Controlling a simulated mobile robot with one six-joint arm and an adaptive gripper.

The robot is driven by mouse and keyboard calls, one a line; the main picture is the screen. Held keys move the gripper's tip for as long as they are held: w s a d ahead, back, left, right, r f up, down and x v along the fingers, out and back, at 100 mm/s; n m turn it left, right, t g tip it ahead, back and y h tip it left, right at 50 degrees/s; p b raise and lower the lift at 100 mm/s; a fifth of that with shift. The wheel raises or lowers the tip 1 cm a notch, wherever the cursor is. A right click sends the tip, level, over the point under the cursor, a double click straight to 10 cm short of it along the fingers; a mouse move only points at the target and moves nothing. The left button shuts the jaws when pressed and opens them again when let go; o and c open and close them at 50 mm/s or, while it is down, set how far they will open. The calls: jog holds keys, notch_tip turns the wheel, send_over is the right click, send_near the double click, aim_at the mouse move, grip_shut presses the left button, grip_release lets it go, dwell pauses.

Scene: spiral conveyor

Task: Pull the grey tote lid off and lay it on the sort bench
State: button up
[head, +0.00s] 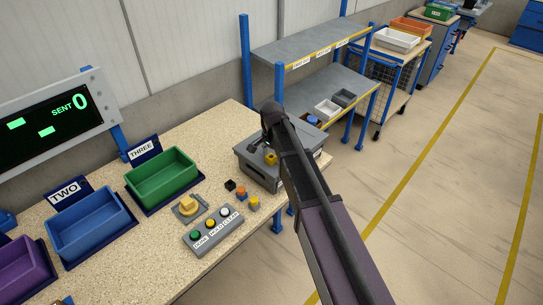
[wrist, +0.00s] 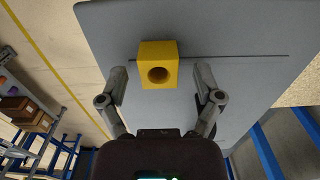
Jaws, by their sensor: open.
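The grey tote (head: 258,172) stands at the far right end of the speckled sort bench (head: 215,160), with its grey lid (head: 250,146) on top. The lid fills much of the wrist view (wrist: 235,80) and has a yellow block-shaped knob (wrist: 158,66) with a round hole. My gripper (wrist: 160,82) is open over the lid, with one finger on each side of the knob's near part. A gap shows on both sides, and the fingers do not appear to touch it. In the head view my arm hides the tote's right part and some of my gripper.
A button box (head: 213,230), a yellow button on a plate (head: 188,207) and several small cubes lie left of the tote. Green (head: 162,177) and blue (head: 90,222) bins stand further left. Blue-posted shelving (head: 310,50) stands behind. Bare bench shows between the green bin and tote.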

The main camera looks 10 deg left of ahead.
dwell(0.3)
grip_shut()
dwell(0.3)
jog(key=shift+r, duration=0.1)
jog(key=shift+r+p, duration=0.55)
jog(key=shift+p, duration=0.1)
jog(key=shift+r, duration=0.2)
jog(key=shift+r+p, duration=0.35)
jog(key=shift+p, duration=0.2)
jog(key=shift+r+p, duration=0.25)
jog(key=shift+p, duration=0.05)
